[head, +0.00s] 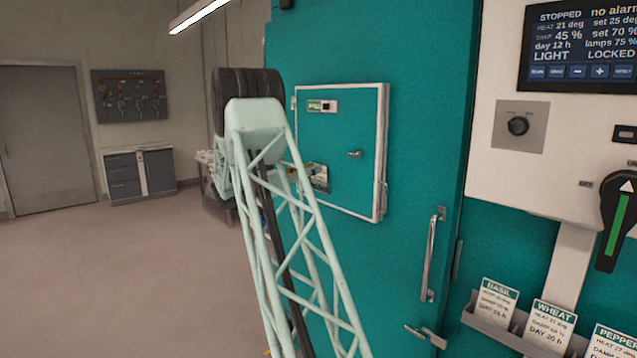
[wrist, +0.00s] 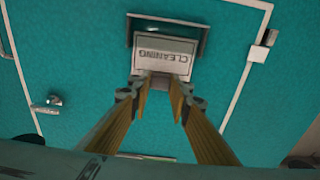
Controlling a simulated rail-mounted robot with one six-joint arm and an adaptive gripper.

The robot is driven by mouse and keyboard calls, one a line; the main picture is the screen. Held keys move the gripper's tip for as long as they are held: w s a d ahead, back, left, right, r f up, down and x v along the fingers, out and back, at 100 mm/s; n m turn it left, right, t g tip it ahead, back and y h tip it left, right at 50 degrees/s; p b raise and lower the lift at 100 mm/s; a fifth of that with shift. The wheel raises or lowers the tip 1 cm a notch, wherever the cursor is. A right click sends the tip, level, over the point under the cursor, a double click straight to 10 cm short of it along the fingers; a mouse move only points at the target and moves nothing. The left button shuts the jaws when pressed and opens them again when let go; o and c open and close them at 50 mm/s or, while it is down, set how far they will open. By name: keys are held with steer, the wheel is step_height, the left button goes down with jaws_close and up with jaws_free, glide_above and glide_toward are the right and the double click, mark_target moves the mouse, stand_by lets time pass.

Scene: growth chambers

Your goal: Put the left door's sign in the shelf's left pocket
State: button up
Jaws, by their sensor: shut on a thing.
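A pale sign reading "CLEANING" (wrist: 163,52) shows upside down in the wrist view, in front of a teal door (wrist: 80,60). A dark bracket (wrist: 200,40) runs along its far edge and side; I cannot tell whether the sign still sits in it. My gripper (wrist: 161,84) is shut on the sign's near edge, its two fingers reaching in from below. In the head view my arm hides most of the gripper and sign. The shelf's left pocket cannot be made out for certain.
A grey rack (head: 487,325) at lower right of the head view holds crop cards, with the BASIL card (head: 494,305) leftmost. A door handle (head: 432,255), a hatch latch (head: 355,153) and a large black switch (head: 614,225) stick out. Open floor (head: 110,280) lies left.

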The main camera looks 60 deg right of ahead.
steer(key=shift+r+b, duration=1.4)
steer(key=shift+r, duration=0.4)
stand_by(0.5)
steer(key=shift+r+b, duration=0.3)
steer(key=shift+b, duration=0.55)
stand_by(0.5)
steer(key=shift+a, duration=0.15)
steer(key=b+v, duration=0.3)
steer(key=v, duration=0.6)
steer(key=shift+a, duration=0.35)
stand_by(1.2)
steer(key=shift+w+d, duration=0.1)
steer(key=shift+d, duration=0.05)
stand_by(1.0)
steer(key=shift+x, duration=2.1)
